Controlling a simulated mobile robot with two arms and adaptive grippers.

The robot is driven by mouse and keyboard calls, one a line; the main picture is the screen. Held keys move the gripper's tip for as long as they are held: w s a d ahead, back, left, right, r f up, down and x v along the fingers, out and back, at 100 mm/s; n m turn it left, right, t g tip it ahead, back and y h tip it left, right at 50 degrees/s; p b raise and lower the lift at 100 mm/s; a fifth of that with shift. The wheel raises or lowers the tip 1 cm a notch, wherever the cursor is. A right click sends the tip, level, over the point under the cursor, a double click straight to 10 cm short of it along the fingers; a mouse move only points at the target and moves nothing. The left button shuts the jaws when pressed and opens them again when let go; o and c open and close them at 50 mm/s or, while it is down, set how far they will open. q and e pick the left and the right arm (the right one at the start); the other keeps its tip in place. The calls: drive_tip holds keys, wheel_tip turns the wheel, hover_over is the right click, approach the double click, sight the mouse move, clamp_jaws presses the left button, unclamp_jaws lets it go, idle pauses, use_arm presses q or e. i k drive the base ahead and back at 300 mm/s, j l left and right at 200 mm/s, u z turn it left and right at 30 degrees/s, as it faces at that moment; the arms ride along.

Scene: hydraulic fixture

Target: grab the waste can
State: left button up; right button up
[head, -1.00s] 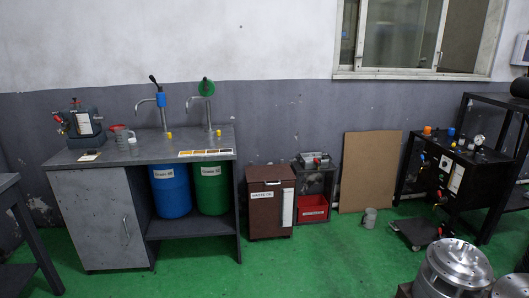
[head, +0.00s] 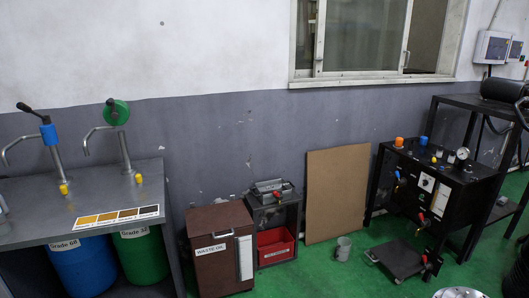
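A brown bin (head: 215,272) labelled "WASTE OIL" stands on the green floor, right of the metal bench. A white sheet is on its front right side. A small grey can (head: 343,248) stands upright on the floor in front of a brown board; I cannot tell which of these two is the waste can. Neither of my grippers is in view.
The metal bench (head: 60,215) at left has two pumps on top and a blue drum (head: 85,268) and a green drum (head: 142,260) beneath. A small stand (head: 272,215) with a red box adjoins the bin. A low dolly (head: 395,258) and black test rig (head: 435,190) are right.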

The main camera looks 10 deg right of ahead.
sight(342, 250)
drive_tip(key=i+l+z, duration=0.25)
drive_tip(key=i+l, duration=0.15)
drive_tip(key=l, duration=0.2)
drive_tip(key=i+l+z, duration=0.25)
drive_tip(key=i+l, duration=0.15)
drive_tip(key=l, duration=0.4)
drive_tip(key=i+l+z, duration=0.15)
drive_tip(key=i+j+z, duration=0.1)
drive_tip(key=z, duration=0.35)
drive_tip(key=i+j+z, duration=0.15)
drive_tip(key=z, duration=0.3)
drive_tip(key=i+j+z, duration=0.1)
drive_tip(key=z, duration=0.35)
drive_tip(key=i+j+z, duration=0.15)
drive_tip(key=j, duration=0.5)
drive_tip(key=j+z, duration=0.15)
drive_tip(key=j, duration=0.55)
drive_tip(key=i+j+z, duration=0.15)
drive_tip(key=j, duration=0.5)
